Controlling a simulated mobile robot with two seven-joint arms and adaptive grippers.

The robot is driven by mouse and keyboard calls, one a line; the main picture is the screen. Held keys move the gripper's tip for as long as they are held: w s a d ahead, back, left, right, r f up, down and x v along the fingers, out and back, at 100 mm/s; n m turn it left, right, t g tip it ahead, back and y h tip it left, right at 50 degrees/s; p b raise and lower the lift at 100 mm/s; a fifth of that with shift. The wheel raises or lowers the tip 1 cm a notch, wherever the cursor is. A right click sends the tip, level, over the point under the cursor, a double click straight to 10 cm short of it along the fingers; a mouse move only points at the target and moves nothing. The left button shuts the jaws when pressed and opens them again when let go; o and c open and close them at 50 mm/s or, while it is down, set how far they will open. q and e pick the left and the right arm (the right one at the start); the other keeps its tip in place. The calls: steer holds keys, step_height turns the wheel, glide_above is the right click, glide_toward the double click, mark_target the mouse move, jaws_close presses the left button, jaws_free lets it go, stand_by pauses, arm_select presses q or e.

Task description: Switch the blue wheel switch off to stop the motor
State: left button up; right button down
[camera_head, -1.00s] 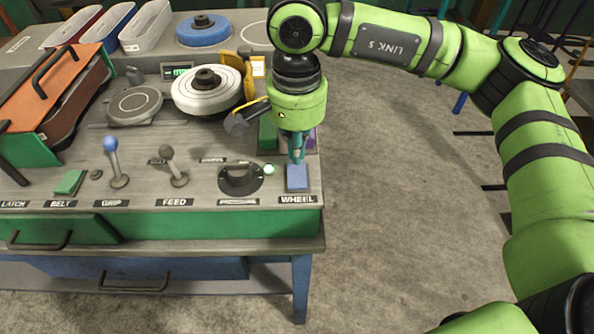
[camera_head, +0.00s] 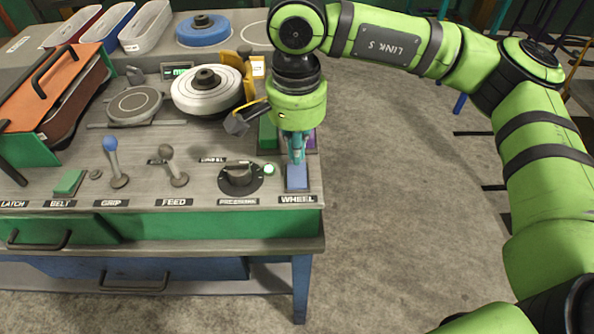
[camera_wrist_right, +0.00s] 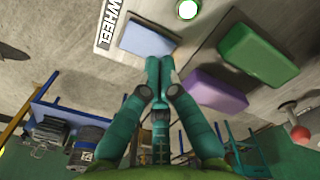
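The blue wheel switch (camera_head: 297,178) is a flat blue rocker at the right front of the console, above the label WHEEL. It also shows in the right wrist view (camera_wrist_right: 148,40). Which way it is tipped I cannot tell. My right gripper (camera_head: 297,160) points down at its far edge, with the teal fingers together and nothing between them. In the right wrist view the fingertips (camera_wrist_right: 158,63) are right at the edge of the switch; whether they touch it I cannot tell. A round lamp (camera_head: 269,169) beside it glows green. My left gripper is out of view.
A green block (camera_wrist_right: 257,55) and a purple block (camera_wrist_right: 214,92) sit close behind the switch. A black rotary knob (camera_head: 240,176) is to its left, with the feed lever (camera_head: 172,166) farther left. A white wheel (camera_head: 207,90) stands behind. The floor at right is open.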

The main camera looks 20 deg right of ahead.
steer(key=shift+f+b, duration=1.1)
steer(key=shift+f, duration=0.05)
steer(key=shift+r, duration=0.15)
steer(key=shift+r+p, duration=1.9)
steer(key=shift+r, duration=1.55)
steer(key=shift+f, duration=0.1)
